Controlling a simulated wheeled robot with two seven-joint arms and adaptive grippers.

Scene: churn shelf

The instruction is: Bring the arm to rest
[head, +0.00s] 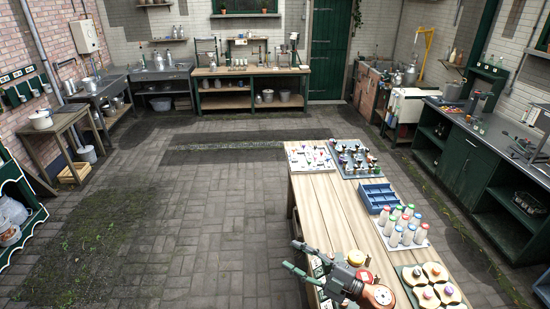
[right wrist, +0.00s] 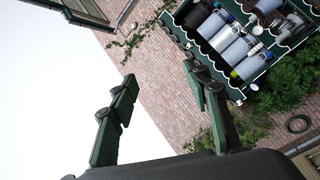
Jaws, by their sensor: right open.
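My right gripper (head: 293,255) is at the bottom middle of the head view, at the left edge of the wooden table (head: 318,205). Its two fingers point left and stand apart, with nothing between them. In the right wrist view the same open gripper (right wrist: 160,82) shows two dark green fingers with a wide empty gap. Behind them are a brick wall (right wrist: 165,100) and bright white space. My left gripper is not in view.
On the table are a blue divided tray (head: 378,197), white bottles with coloured caps (head: 402,228) and a tray of round pieces (head: 430,280) close to my right arm. The paved floor (head: 200,215) left of the table is clear.

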